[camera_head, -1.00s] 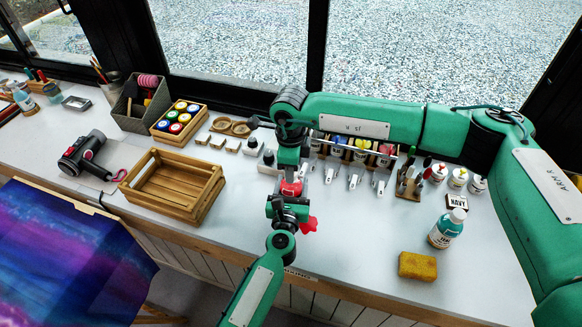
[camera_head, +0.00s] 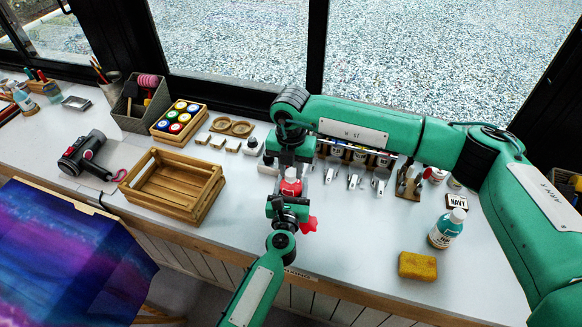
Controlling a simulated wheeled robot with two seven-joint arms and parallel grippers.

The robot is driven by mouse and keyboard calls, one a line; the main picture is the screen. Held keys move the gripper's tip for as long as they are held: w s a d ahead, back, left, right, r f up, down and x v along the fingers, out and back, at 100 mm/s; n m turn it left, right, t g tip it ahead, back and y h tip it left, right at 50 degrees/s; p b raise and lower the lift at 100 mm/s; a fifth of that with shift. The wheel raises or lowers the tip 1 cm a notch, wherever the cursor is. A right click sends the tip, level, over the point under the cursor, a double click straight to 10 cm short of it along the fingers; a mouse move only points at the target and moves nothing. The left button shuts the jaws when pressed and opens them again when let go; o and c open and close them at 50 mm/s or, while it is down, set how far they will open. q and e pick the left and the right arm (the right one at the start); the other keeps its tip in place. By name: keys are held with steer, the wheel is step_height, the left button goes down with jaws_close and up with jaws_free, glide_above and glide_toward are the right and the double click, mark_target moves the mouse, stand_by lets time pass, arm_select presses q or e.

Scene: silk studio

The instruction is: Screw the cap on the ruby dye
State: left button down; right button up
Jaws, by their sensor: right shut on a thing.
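The ruby dye (camera_head: 290,187) is a small red bottle near the middle of the bench. A white cap (camera_head: 291,173) shows directly above its red body. My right gripper (camera_head: 291,164) points down from above and is shut on the cap; its fingertips are partly hidden. My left gripper (camera_head: 287,202) comes up from below at the near side of the bottle. Its fingers are hidden by its own body, so I cannot tell whether they grip the bottle. I cannot tell whether cap and bottle touch all round.
A wooden crate (camera_head: 151,204) stands to the left. A blue-labelled bottle (camera_head: 446,229), a yellow sponge (camera_head: 418,265) and a NAVY tag (camera_head: 457,201) are to the right. A red star-shaped piece (camera_head: 309,224) shows beside my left wrist.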

steer(key=m, duration=1.4)
steer(key=shift+m, duration=0.4)
steer(key=o, duration=1)
step_height(320, 180, up, 12)
arm_select(q)
steer(key=shift+c, duration=2.1)
jaws_free()
